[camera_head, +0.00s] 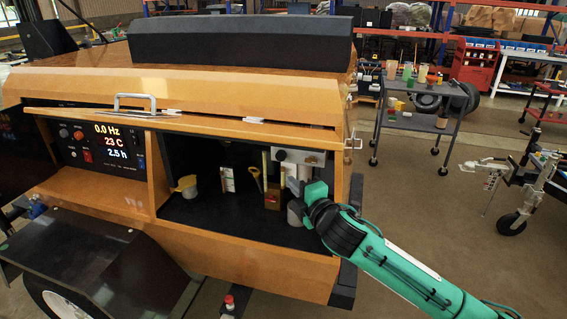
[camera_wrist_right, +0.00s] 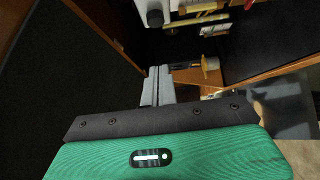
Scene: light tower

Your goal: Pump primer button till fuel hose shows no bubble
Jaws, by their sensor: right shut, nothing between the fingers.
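My right gripper (camera_wrist_right: 158,84) is shut and empty; its grey fingers point into the open engine compartment. In the head view my right gripper (camera_head: 304,191) is at the compartment's right side, partly hidden by its own green body. A light filter-head block (camera_head: 299,157) is just above it, with a grey cylinder (camera_head: 296,211) below. In the wrist view a pale part with a dark round knob (camera_wrist_right: 155,18), possibly the primer button, is ahead of the fingers and apart from them. A thin yellowish upright tube (camera_head: 265,168) may be the fuel hose; bubbles cannot be made out. My left gripper is out of view.
The orange housing (camera_head: 240,120) frames the compartment. A yellow cap (camera_head: 187,186), a yellow dipstick handle (camera_head: 256,175) and a brown block (camera_head: 273,197) are inside. The control panel (camera_head: 103,148) reads 0.0 Hz, 23 C, 2.5 h. A cart (camera_head: 425,92) stands behind at right.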

